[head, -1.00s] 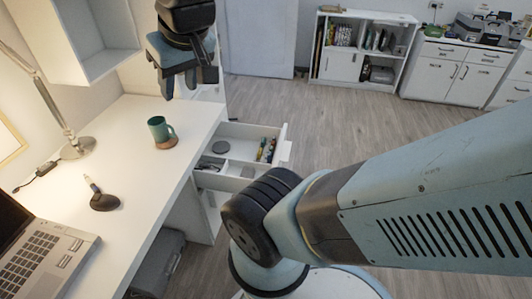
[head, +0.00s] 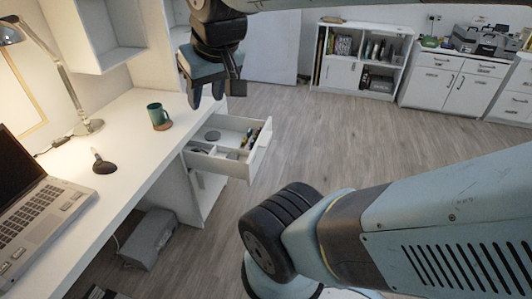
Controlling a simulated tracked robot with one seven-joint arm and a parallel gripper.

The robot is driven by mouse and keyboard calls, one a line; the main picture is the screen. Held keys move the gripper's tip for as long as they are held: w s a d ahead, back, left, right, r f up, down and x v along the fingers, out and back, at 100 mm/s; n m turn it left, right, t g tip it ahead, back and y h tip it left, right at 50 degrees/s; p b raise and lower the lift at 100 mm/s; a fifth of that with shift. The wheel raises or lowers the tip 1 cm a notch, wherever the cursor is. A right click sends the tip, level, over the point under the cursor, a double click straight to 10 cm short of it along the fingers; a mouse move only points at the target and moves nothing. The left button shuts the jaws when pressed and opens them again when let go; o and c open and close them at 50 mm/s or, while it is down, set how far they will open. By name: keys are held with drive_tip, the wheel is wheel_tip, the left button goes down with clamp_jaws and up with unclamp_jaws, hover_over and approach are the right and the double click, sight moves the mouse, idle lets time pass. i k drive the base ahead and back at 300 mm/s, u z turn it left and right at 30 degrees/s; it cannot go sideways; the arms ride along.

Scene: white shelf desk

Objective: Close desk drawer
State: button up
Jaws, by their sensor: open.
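The white desk (head: 128,120) has its top drawer (head: 262,152) pulled out to the right. Inside the open drawer are a round grey item (head: 212,136), dividers and several slim coloured items near the front panel. My gripper (head: 207,98) hangs above the drawer's rear part near the desk edge, fingers pointing down. It is open and empty. It appears apart from the drawer; the exact height gap is hard to tell.
A green mug (head: 158,116) on a coaster, a lamp (head: 88,126), a pen holder (head: 103,164) and a laptop (head: 38,205) are on the desk. A grey box (head: 148,238) is on the floor below. Open floor (head: 330,140) lies to the drawer's right.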

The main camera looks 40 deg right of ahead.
sight(233, 130)
drive_tip(key=z, duration=0.05)
drive_tip(key=k, duration=0.4)
drive_tip(key=z, duration=0.75)
drive_tip(key=i, duration=0.55)
drive_tip(key=z, duration=0.05)
drive_tip(key=k, duration=0.5)
drive_tip(key=u, duration=1.05)
drive_tip(key=i, duration=0.8)
drive_tip(key=u, duration=0.1)
